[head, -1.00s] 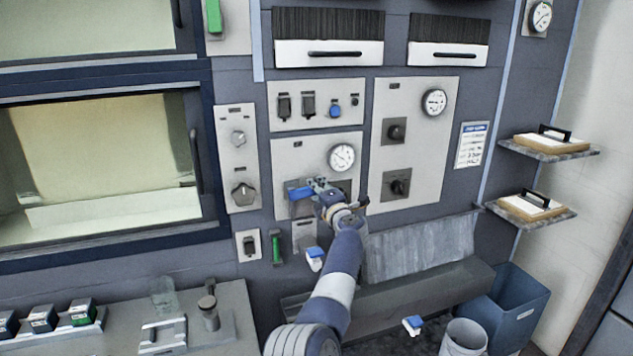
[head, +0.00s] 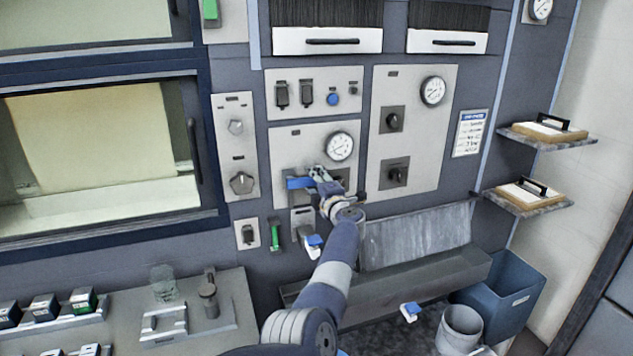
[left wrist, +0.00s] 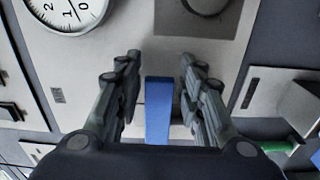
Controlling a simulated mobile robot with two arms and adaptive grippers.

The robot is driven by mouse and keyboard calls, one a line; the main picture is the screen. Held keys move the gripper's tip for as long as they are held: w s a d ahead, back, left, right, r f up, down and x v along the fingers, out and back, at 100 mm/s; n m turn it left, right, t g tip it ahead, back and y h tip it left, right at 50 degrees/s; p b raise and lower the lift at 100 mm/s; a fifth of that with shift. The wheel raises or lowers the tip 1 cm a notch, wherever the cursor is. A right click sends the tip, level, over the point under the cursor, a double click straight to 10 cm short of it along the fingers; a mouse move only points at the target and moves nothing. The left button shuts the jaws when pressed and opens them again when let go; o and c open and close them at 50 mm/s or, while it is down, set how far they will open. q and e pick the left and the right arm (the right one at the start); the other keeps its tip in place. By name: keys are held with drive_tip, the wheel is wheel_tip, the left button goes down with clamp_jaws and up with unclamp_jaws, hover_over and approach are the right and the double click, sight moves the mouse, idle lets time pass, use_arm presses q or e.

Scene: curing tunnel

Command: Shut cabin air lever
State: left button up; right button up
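A blue lever (head: 299,183) is on the grey panel below a round gauge and lies roughly level in the head view. My left gripper (head: 318,175) is at its right end. In the left wrist view the blue lever (left wrist: 158,110) lies between the two fingers of my left gripper (left wrist: 158,75), with a gap on each side. The fingers are spread and do not appear to touch it. Part of the lever's mount is hidden by the gripper. My right gripper is in neither view.
The gauge (head: 340,146) is just above the gripper. A panel with two black knobs (head: 409,135) is to the right. A green handle (head: 275,235) and a blue-tipped white piece (head: 313,245) are below. A sloped metal chute (head: 415,238) lies to the lower right.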

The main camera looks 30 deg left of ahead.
use_arm(q)
drive_tip(key=v, duration=0.7)
idle(0.6)
drive_tip(key=shift+s+d, duration=0.1)
drive_tip(key=shift+s, duration=0.05)
idle(0.3)
